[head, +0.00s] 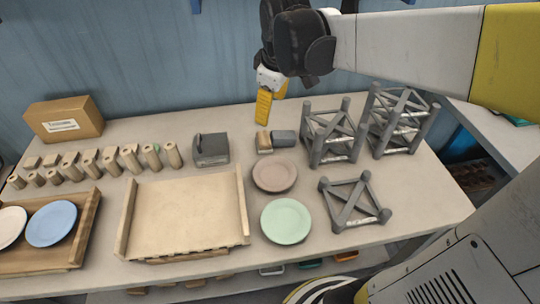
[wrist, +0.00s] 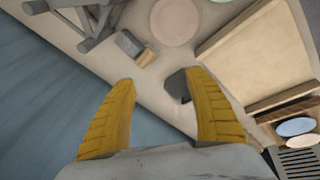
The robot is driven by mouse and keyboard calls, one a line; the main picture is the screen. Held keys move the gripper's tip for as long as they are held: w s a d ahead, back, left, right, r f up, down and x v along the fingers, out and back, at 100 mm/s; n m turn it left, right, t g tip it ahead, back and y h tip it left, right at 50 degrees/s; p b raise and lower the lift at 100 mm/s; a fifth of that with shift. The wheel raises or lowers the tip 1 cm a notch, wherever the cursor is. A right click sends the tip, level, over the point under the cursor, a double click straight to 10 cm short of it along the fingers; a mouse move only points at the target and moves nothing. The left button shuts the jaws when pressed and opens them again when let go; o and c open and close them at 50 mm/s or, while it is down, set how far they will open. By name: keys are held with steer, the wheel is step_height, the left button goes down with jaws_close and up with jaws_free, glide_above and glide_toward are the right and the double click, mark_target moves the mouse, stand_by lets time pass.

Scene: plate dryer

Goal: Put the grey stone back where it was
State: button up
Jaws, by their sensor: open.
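Two grey pieces could be the grey stone, and I cannot tell which. One is a small grey block (head: 284,136) lying beside a small tan block (head: 264,142) at the back of the table; it also shows in the wrist view (wrist: 128,43). The other is a larger dark grey block (head: 211,149) with a raised part on top, farther left, partly hidden behind a finger in the wrist view (wrist: 177,86). My gripper (head: 264,106) is above the table's back edge, yellow fingers pointing down. In the wrist view my gripper (wrist: 161,80) is open with nothing between its fingers.
A brown plate (head: 275,175) and green plate (head: 286,221) lie right of a wooden tray (head: 185,215). Grey lattice frames (head: 331,135) stand at right. Wooden pegs (head: 103,160) and a cardboard box (head: 64,119) are at left. The blue wall is close behind my gripper.

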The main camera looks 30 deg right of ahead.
steer(key=s+a+f+m+t, duration=0.1)
steer(key=s+a+m, duration=0.2)
steer(key=s, duration=0.4)
steer(key=s+a+f+m+t, duration=0.1)
steer(key=s+a+m+t, duration=0.1)
steer(key=s+a+m, duration=0.2)
steer(key=s, duration=0.3)
steer(key=shift+s+f+t+y, duration=0.25)
steer(key=shift+s+t+y, duration=0.05)
steer(key=shift+s, duration=0.05)
